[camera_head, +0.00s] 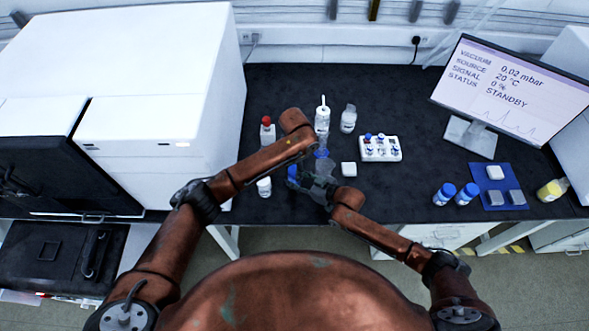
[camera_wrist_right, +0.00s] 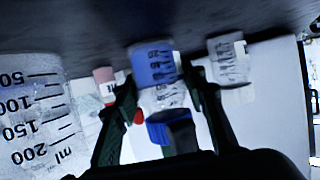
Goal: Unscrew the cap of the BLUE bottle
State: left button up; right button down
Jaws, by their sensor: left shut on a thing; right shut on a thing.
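The blue bottle (camera_wrist_right: 153,63) stands between my right fingers in the right wrist view, where the picture is upside down. Its body is blue with printed marks, its shoulder is clear, and its blue cap (camera_wrist_right: 158,132) is at the lower middle. It is mostly hidden in the head view, where a bit of blue (camera_head: 292,171) shows. My right gripper (camera_head: 312,186) is shut on the bottle, one finger on each side (camera_wrist_right: 163,105). My left gripper is mostly hidden below its wrist; a dark fingertip (camera_wrist_right: 181,136) shows against the cap, and it is shut on the cap.
A clear graduated beaker (camera_wrist_right: 35,115) stands close beside the bottle. A red-capped bottle (camera_head: 267,136), a white-capped bottle (camera_head: 264,187) and a wash bottle (camera_head: 322,120) stand nearby. A white vial rack (camera_head: 393,152) is farther right.

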pick_arm(q)
jog(key=shift+r, duration=0.2)
pick_arm(e)
jog(key=shift+d+f, duration=0.1)
jog(key=shift+f, duration=0.15)
pick_arm(q)
jog(key=shift+r, duration=0.9)
jog(key=shift+r, duration=0.1)
jog(key=shift+r, duration=1.9)
pick_arm(e)
jog(key=c, duration=1.1)
grip_release()
jog(key=shift+r, duration=0.15)
jog(key=shift+c, duration=0.2)
jog(key=shift+r, duration=0.1)
notch_tip(320, 180, up, 10)
jog(key=shift+f, duration=0.1)
